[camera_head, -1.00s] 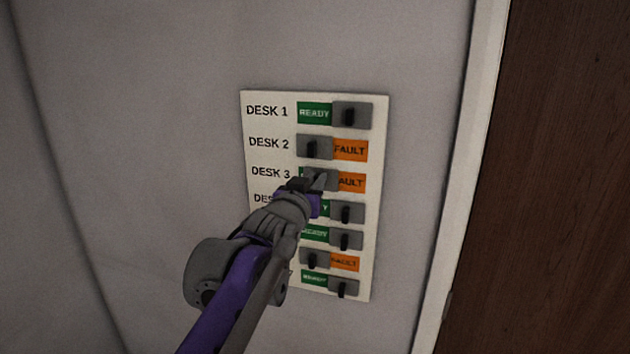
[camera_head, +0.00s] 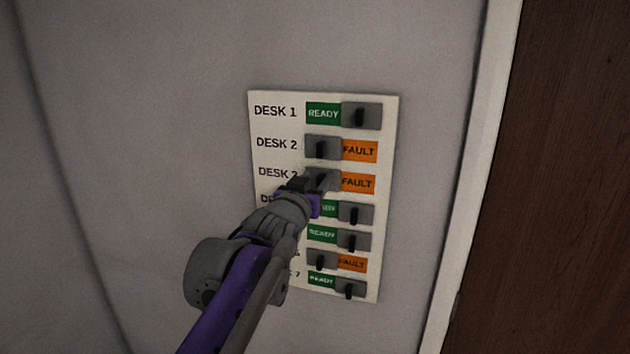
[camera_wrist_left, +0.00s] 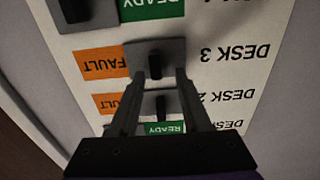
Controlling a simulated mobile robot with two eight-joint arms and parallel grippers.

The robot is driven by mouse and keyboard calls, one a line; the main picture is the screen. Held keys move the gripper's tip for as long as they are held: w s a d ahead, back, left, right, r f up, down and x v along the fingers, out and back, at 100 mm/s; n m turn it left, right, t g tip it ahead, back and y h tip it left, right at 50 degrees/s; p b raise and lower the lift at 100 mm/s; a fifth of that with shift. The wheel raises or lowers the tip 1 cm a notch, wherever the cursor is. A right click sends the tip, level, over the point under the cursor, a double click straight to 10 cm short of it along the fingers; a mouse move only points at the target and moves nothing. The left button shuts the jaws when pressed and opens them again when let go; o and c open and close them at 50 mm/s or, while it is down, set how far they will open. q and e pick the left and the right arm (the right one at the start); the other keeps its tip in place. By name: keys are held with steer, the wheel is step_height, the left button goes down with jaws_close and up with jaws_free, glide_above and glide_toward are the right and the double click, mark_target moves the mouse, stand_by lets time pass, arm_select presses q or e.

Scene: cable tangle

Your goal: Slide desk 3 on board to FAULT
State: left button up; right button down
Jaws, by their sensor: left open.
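The board (camera_head: 388,200) is a pale wall panel with rows of grey sliders. The desk 3 slider (camera_head: 322,176) is at the left end of its row, with the orange FAULT label (camera_head: 358,183) uncovered on its right. My left gripper (camera_head: 310,187) is at this slider and hides part of it and its row name. In the left wrist view, which is upside down, the dark knob of the desk 3 slider (camera_wrist_left: 155,66) is between the tips of my open left gripper (camera_wrist_left: 158,77). Whether a finger touches the knob cannot be told. My right gripper is not in view.
The desk 2 slider (camera_head: 322,148) is close above and also shows FAULT. The desk 4 slider (camera_head: 354,214) below shows READY, partly behind my arm. A pale door frame (camera_head: 472,180) and brown wood stand to the right. The wall on the left is clear.

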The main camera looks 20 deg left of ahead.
arm_select(q)
steer(key=s+b, duration=0.1)
steer(key=s, duration=1)
steer(key=shift+a+b, duration=0.2)
steer(key=shift+b, duration=0.15)
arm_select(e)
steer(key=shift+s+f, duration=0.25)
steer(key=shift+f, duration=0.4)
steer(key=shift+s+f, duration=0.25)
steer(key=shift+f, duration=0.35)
arm_select(q)
steer(key=shift+w, duration=0.1)
steer(key=s+a+f+g+y, duration=0.1)
steer(key=s+f+g, duration=0.25)
steer(key=f, duration=0.65)
steer(key=s+f+n+g, duration=0.15)
steer(key=s+f, duration=0.35)
steer(key=f, duration=0.6)
steer(key=s+a+f+g+y, duration=0.1)
steer(key=s+f+g, duration=0.35)
steer(key=f, duration=0.55)
steer(key=s+d+f+m+g+h, duration=0.1)
steer(key=s+d+f+g, duration=0.1)
steer(key=s+f, duration=0.8)
step_height(320, 180, down, 2)
steer(key=shift+s+g, duration=0.4)
steer(key=shift+g, duration=0.15)
